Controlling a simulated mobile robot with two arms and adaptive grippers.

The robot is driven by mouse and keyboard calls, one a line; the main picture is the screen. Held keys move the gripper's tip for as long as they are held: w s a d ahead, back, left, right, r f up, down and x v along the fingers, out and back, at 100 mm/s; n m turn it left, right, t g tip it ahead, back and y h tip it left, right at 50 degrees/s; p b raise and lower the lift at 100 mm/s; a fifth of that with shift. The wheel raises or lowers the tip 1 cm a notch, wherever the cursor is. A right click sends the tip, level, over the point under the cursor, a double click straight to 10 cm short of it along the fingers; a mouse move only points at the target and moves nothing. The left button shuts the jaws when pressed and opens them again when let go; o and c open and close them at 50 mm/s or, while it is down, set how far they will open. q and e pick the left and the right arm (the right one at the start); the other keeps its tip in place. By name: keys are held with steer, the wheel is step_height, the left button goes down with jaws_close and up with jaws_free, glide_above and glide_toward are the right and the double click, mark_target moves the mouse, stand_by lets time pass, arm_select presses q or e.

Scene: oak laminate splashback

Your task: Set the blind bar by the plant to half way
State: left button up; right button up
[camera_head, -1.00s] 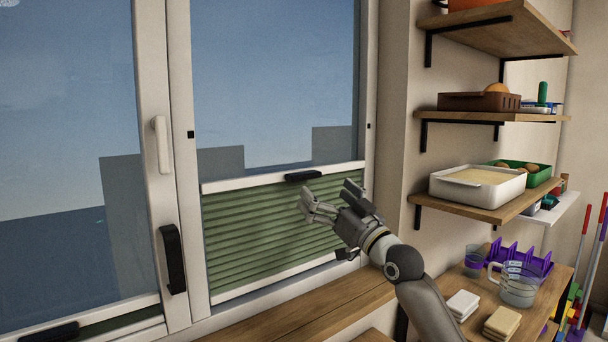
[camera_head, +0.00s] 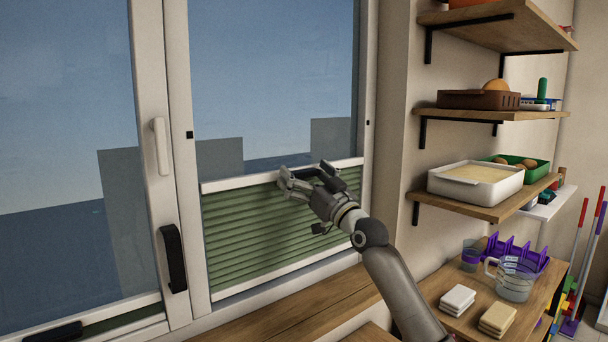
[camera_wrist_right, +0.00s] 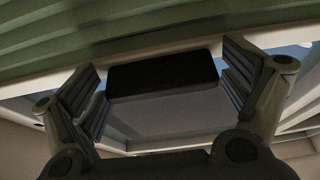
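A green pleated blind (camera_head: 240,230) covers the lower part of the right window pane, with its pale bar (camera_head: 232,182) along the top edge. The bar's black handle is largely hidden by my right gripper (camera_head: 307,174) in the head view. In the right wrist view the black handle (camera_wrist_right: 163,75) lies between the two fingers of my right gripper (camera_wrist_right: 165,85). The fingers are spread, one at each end of the handle, with no clear grip on it. A second blind (camera_head: 108,320) sits low in the left pane, with a black handle (camera_head: 52,331). No plant is in view. My left gripper is not in view.
The window frame has a white handle (camera_head: 160,145) and a black handle (camera_head: 173,258). A wooden sill (camera_head: 290,312) runs below. Shelves on the right hold a white tub (camera_head: 475,185) and a brown basket (camera_head: 478,99). A jug (camera_head: 515,280) stands on the lower counter.

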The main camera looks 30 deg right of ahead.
mark_target(304, 171)
steer(key=shift+s+r, duration=0.1)
steer(key=shift+s, duration=0.05)
steer(key=c, duration=1.1)
step_height(304, 171, up, 11)
steer(key=p, duration=0.7)
steer(key=o, duration=1.2)
steer(key=shift+c, duration=0.2)
steer(key=shift+o, duration=1.3)
steer(key=shift+w, duration=0.25)
steer(key=shift+s, duration=0.15)
